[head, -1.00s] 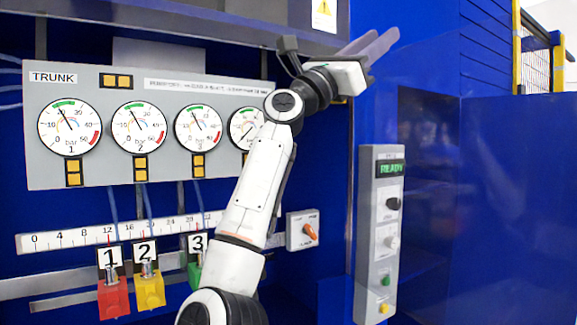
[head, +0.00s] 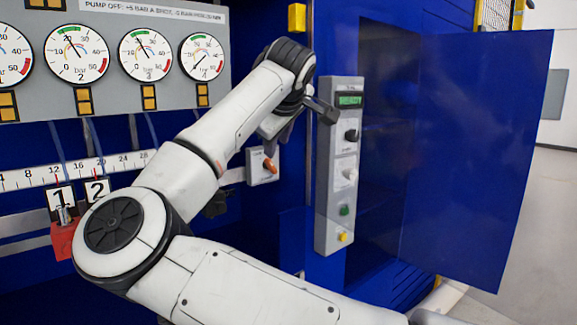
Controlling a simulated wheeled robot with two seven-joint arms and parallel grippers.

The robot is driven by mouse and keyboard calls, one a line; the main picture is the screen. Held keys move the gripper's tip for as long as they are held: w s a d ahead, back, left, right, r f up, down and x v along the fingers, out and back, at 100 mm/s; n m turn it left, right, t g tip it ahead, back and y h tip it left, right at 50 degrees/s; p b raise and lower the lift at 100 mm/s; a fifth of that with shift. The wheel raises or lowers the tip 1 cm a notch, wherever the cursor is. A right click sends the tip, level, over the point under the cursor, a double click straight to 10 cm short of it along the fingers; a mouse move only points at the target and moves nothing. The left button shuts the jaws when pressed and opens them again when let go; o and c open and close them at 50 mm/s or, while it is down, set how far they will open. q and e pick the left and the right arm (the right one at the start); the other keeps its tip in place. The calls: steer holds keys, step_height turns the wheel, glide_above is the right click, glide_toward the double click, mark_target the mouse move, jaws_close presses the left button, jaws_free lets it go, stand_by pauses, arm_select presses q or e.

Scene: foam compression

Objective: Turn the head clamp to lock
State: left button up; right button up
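A small light grey box with an orange handle (head: 269,166) is fixed to the blue machine front, below the gauges and left of the control panel. Its label is too small to read; it is the likeliest head clamp, but I cannot confirm that. The orange handle is tilted. My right gripper (head: 281,128) is just above this box in the picture, mostly behind its own wrist, with dark parts pointing down. I cannot tell whether it is open or shut, and no contact with the handle shows. My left gripper is not in view.
A grey control panel (head: 338,205) with a green READY display and knobs stands close right of my wrist. A blue door (head: 480,160) stands open further right. The gauge board (head: 110,105) is at upper left. My arm hides part of the scale and numbered blocks.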

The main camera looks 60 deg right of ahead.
mark_target(270, 161)
arm_select(q)
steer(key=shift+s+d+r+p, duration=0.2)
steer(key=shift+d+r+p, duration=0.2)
steer(key=shift+p, duration=0.5)
arm_select(e)
steer(key=shift+t, duration=0.3)
steer(key=x, duration=1)
steer(key=shift+w+f, duration=0.2)
steer(key=shift+w, duration=0.15)
steer(key=shift+c, duration=0.4)
